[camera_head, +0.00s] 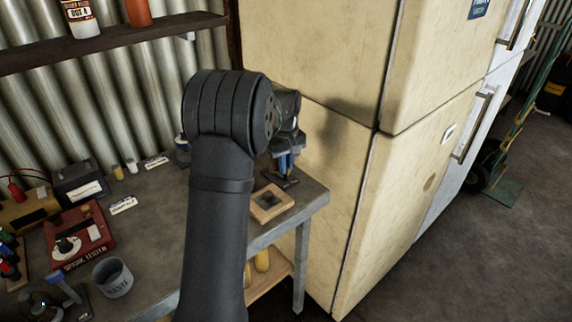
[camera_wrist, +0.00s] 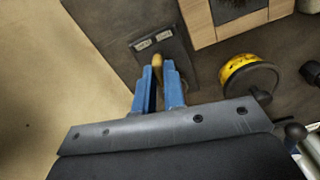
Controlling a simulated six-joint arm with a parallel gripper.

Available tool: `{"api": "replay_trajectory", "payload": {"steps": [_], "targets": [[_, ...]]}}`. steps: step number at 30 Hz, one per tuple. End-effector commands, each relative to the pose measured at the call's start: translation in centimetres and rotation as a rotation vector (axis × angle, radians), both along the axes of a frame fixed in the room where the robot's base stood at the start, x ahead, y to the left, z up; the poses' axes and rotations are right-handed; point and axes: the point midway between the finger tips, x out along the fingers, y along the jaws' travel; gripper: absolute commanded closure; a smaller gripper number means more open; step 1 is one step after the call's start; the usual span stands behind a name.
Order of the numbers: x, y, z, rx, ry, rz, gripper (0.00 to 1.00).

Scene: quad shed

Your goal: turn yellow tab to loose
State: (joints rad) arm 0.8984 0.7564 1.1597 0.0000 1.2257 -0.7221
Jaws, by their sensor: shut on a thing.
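The yellow tab (camera_wrist: 157,62) is a small upright yellowish piece at the lower part of a dark plate (camera_wrist: 177,55) in the wrist view. Two small pale labels (camera_wrist: 145,44) sit side by side on the plate; their words are too small to read. My gripper (camera_wrist: 160,80) has blue fingers, one on each side of the tab, and is shut on it. The fingers hide the tab's lower part. In the head view my gripper (camera_head: 286,165) is low over the bench's right end, and the tab cannot be made out.
A wooden frame with a dark square recess (camera_head: 255,208) lies beside the plate. A yellow-and-black round thing (camera_wrist: 240,68) is right of my fingers. A cream cabinet (camera_head: 330,150) stands close to the right. A red tester (camera_head: 80,235) and grey cup (camera_head: 113,282) are at left.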

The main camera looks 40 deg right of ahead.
Motion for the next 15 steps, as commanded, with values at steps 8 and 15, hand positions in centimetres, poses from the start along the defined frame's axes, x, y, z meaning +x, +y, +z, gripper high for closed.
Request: {"api": "replay_trajectory", "payload": {"steps": [8,15], "targets": [[-0.01,-0.01,0.05,0.000,0.000,0.134,1.00],[-0.01,-0.02,0.06,-0.001,0.000,0.180,1.00]]}}
